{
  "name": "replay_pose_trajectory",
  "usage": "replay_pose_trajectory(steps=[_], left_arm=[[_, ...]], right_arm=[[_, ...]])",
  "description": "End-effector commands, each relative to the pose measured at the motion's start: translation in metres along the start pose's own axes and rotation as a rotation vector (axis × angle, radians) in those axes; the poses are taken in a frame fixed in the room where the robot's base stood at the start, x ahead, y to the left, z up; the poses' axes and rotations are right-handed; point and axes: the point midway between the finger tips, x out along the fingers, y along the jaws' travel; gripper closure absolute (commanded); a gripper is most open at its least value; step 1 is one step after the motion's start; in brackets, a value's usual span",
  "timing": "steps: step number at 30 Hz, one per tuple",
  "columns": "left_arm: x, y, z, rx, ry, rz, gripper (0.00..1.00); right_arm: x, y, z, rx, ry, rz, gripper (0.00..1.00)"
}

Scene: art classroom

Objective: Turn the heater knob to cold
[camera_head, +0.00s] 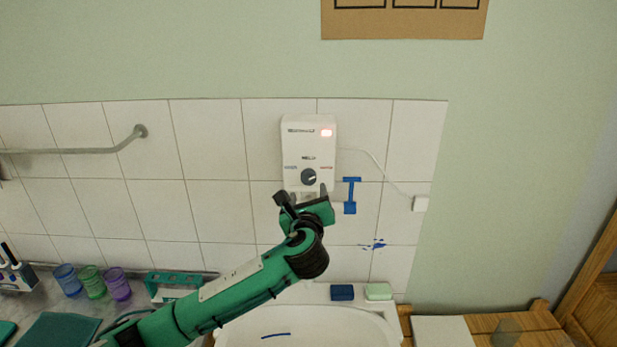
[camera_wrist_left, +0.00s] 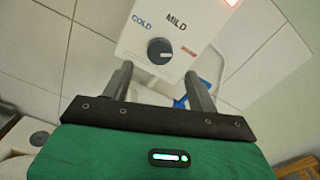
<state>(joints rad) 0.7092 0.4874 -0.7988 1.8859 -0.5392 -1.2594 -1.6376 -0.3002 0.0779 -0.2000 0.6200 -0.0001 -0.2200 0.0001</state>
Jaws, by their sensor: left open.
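The heater (camera_head: 308,140) is a white box on the tiled wall, with a lit red display at its upper right. Its dark round knob (camera_head: 308,177) sits low on the front, and it also shows in the left wrist view (camera_wrist_left: 160,51). The label COLD is left of the knob, MILD above it, and a red label right of it. The knob's light mark appears to point toward the right, red side. My left gripper (camera_head: 308,190) is open just below the knob. In the left wrist view its two fingers (camera_wrist_left: 160,80) reach up on either side, with the knob between and beyond them.
A white cord runs from the heater to a wall box (camera_head: 420,203). Below are a sink (camera_head: 310,325), a blue sponge (camera_head: 342,292) and a green soap (camera_head: 378,291). Coloured cups (camera_head: 92,282) stand left.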

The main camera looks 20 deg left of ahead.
Motion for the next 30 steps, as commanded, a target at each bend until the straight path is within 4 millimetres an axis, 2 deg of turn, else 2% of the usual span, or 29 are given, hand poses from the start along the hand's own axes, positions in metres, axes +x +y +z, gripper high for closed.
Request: replay_pose_trajectory(steps=[3, 10, 15, 24, 25, 30], left_arm=[[0.023, -0.001, 0.003, 0.001, 0.001, 0.003, 0.41], [0.053, 0.0, 0.001, 0.0, 0.001, 0.002, 0.41], [0.064, 0.0, 0.0, -0.001, 0.001, 0.001, 0.41], [0.065, 0.0, -0.001, -0.002, 0.001, 0.0, 0.41], [0.065, 0.0, -0.001, -0.002, 0.001, 0.0, 0.43], [0.065, 0.0, -0.001, -0.002, 0.001, 0.0, 0.76]], right_arm=[[-0.013, 0.0, -0.001, 0.0, 0.0, -0.001, 0.04], [-0.023, 0.0, -0.002, 0.0, 0.0, 0.0, 0.04], [-0.026, 0.0, -0.003, 0.0, 0.0, 0.0, 0.04], [-0.026, 0.002, -0.002, -0.001, 0.0, 0.002, 0.04], [-0.026, 0.003, -0.002, -0.001, 0.0, 0.002, 0.04], [-0.026, 0.004, -0.002, -0.001, 0.0, 0.003, 0.04]])
